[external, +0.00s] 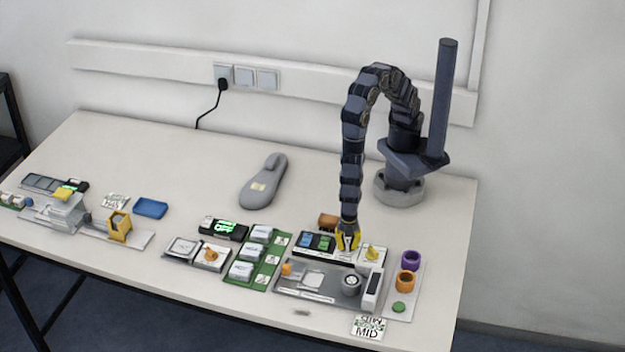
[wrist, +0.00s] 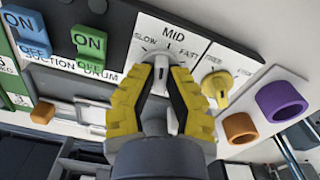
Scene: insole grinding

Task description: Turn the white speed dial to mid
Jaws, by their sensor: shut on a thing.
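The white speed dial (wrist: 161,74) shows in the wrist view, on a white panel under the printed words SLOW, MID and FAST. Its visible tip points up the panel, roughly toward MID; the exact angle is hard to tell between the fingers. My gripper (wrist: 164,78) has its yellow fingers on both sides of the dial, shut on it. In the external view my gripper (external: 348,238) reaches straight down to the back of the grey machine, and the dial is hidden behind the fingers.
A yellow knob (wrist: 216,84) sits just right of the dial. Blue (wrist: 22,26) and green (wrist: 90,44) switches, both reading ON, are to the left. A purple ring (external: 411,260) and an orange ring (external: 407,282) stand to the right. A MID card (external: 368,327) lies in front.

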